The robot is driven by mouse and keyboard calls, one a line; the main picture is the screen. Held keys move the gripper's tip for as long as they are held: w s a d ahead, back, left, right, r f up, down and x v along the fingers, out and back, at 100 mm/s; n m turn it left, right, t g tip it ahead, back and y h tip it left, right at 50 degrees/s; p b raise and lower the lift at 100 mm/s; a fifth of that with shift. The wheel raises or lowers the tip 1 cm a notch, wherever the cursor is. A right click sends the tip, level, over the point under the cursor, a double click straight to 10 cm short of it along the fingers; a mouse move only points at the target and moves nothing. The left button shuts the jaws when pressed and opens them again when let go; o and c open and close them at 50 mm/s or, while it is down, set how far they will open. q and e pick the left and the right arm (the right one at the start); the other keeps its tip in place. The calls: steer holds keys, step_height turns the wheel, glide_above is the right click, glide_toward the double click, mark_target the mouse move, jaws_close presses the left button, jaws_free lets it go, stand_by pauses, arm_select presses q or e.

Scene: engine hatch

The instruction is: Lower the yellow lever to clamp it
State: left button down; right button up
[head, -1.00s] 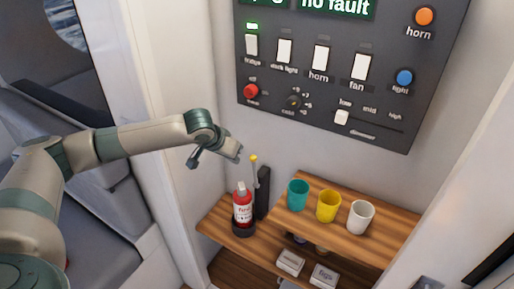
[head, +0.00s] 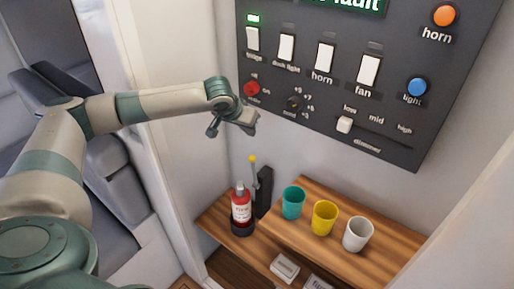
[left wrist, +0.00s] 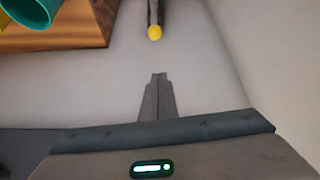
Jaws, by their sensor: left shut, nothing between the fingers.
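The yellow lever (head: 252,160) is a thin upright stick with a yellow knob, beside a black upright piece (head: 264,192) at the left end of the wooden shelf. In the left wrist view its yellow knob (left wrist: 155,33) shows at the top, ahead of the fingertips and apart from them. My left gripper (head: 251,122) is above the lever, in front of the lower left of the dark panel. In the left wrist view its fingers (left wrist: 158,76) are together and empty. My right gripper is not in view.
A red fire extinguisher (head: 241,208) stands just left of the lever. Teal (head: 292,203), yellow (head: 324,218) and white (head: 358,234) cups stand on the shelf (head: 385,250) to the right. The switch panel (head: 330,105) is on the wall above.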

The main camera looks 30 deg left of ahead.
arm_select(q)
steer(key=shift+w+d+f+b, duration=0.1)
steer(key=shift+w+f+b, duration=0.15)
steer(key=shift+f+b, duration=1.4)
steer(key=shift+w+a+f+b, duration=0.1)
steer(key=shift+w+f+b, duration=0.2)
steer(key=shift+f+b, duration=1.35)
steer(key=shift+w+d+f+b, duration=0.1)
steer(key=shift+w+f+b, duration=0.15)
steer(key=shift+f+b, duration=1.35)
steer(key=shift+r, duration=0.25)
steer(key=shift+f+b, duration=0.1)
steer(key=shift+b, duration=0.25)
